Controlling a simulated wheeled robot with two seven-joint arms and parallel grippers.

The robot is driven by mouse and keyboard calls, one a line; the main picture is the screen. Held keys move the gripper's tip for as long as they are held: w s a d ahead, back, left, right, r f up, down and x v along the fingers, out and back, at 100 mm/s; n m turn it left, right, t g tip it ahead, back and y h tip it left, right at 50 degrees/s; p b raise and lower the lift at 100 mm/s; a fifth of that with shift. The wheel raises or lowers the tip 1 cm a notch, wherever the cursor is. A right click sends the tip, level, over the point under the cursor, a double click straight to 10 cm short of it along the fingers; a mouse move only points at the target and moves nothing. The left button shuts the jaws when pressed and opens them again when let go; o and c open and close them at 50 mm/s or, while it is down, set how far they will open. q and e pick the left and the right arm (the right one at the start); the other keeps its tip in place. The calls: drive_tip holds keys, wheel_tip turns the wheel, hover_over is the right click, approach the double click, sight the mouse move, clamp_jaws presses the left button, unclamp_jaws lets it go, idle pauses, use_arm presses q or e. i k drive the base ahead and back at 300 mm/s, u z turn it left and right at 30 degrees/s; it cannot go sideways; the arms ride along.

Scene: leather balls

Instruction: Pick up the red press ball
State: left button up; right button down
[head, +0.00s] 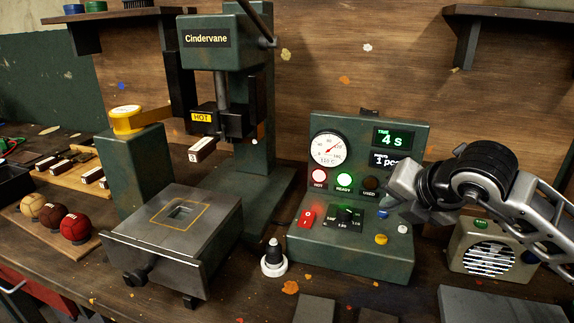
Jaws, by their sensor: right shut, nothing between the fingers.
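The red press ball (75,227) rests at the right end of a row on a wooden board (88,248) at the left. A dark brown ball (51,215) and a tan ball (33,206) lie to its left. My right gripper (392,207) is shut and empty. It is far to the right of the red ball, in front of the right side of the green control box (352,250). I cannot tell whether it touches the box. My left gripper is not in view.
A green press (213,60) marked Cindervane stands between the balls and my right arm, with a metal block (180,235) in front. A white-based stamp (274,262) stands on the bench. A beige speaker (492,250) is at the right.

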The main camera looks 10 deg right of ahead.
sight(74, 227)
drive_tip(key=k, duration=1)
